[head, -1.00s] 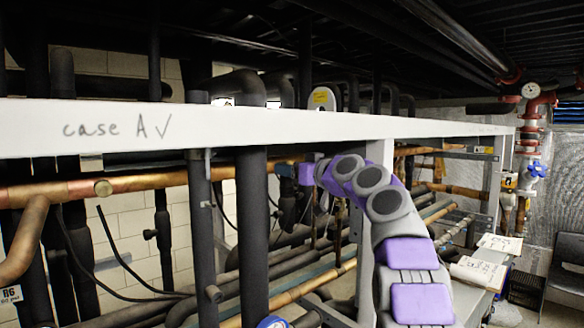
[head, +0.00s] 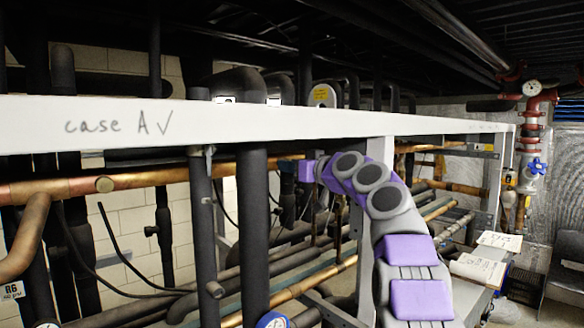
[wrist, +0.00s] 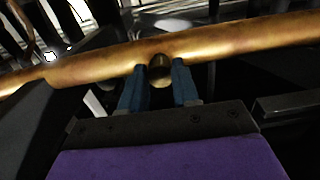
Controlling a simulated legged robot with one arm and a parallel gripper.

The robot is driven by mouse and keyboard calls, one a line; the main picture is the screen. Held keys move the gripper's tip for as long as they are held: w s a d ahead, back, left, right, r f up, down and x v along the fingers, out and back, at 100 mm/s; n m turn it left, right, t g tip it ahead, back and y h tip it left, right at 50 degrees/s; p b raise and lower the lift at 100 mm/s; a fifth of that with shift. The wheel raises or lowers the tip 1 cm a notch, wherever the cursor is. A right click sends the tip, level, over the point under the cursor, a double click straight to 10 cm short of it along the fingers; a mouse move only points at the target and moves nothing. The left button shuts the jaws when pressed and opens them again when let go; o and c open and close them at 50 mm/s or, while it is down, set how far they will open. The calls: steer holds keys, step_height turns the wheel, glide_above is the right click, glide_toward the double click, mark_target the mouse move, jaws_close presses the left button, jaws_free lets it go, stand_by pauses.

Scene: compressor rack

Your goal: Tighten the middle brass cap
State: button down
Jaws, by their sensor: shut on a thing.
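A brass cap (wrist: 160,67), rounded and dark gold, sits on the near side of a copper pipe (wrist: 235,42) in the wrist view. My gripper (wrist: 159,82) has its two blue fingers on either side of the cap, shut on it, with the fingertips close under the pipe. In the head view my arm reaches over to the rack, and its purple end (head: 306,171) is by the copper pipe behind the white beam. Another round brass cap (head: 104,184) shows on the copper pipe at the left.
A white beam (head: 240,122) marked "case A" crosses above the pipe. Dark insulated vertical pipes (head: 252,225) stand left of my arm. A white post (head: 379,152) stands just behind the arm. Papers (head: 478,269) lie on a surface at the right.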

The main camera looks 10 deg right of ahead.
steer(key=shift+a+f+m+p, duration=0.1)
steer(key=shift+m+p, duration=2.9)
steer(key=shift+m, duration=2.4)
steer(key=shift+a+f+m+p, duration=0.1)
steer(key=shift+m+p, duration=2.85)
steer(key=shift+m, duration=2.45)
steer(key=c, duration=1.2)
jaws_free()
steer(key=o, duration=0.4)
steer(key=shift+w+d, duration=0.15)
steer(key=shift+d, duration=0.05)
steer(key=shift+r, duration=0.2)
steer(key=shift+s+d, duration=0.1)
steer(key=shift+s, duration=0.15)
